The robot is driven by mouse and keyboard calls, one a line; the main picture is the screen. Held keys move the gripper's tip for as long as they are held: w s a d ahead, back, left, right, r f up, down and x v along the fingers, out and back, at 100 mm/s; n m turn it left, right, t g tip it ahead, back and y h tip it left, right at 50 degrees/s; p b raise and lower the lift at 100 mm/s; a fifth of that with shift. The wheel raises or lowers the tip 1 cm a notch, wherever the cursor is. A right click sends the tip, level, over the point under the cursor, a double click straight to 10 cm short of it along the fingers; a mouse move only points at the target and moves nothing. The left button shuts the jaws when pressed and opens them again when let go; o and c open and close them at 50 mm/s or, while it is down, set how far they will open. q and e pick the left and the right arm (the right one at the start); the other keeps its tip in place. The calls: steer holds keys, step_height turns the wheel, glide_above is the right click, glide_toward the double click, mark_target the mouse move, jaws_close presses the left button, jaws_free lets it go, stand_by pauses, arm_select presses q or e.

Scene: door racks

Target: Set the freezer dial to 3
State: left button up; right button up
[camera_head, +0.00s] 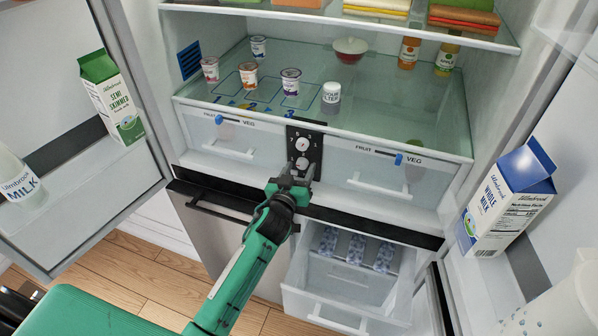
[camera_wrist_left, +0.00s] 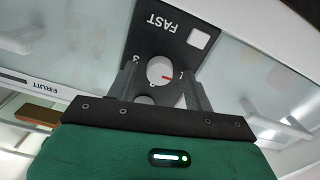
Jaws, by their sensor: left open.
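The black control panel (camera_head: 306,133) sits at the middle of the fridge's lower shelf front. It carries an upper white dial (camera_head: 302,144) and a lower white dial (camera_head: 302,163). My left gripper (camera_head: 292,180) is open, just below and in front of the lower dial. In the left wrist view its fingers (camera_wrist_left: 161,82) lie either side of the dial; contact cannot be told. My right gripper is not in view.
Drawers with blue sliders flank the panel: a left drawer (camera_head: 235,150) and a right drawer (camera_head: 370,180). An open freezer drawer (camera_head: 340,310) juts out below right. Door racks hold a green milk carton (camera_head: 110,98) and a blue milk carton (camera_head: 505,200). Several yoghurt pots stand on the shelf above.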

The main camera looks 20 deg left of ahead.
arm_select(q)
steer(key=shift+w, duration=0.15)
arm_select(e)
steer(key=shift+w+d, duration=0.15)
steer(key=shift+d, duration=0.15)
arm_select(q)
steer(key=c, duration=1)
steer(key=shift+o, duration=0.2)
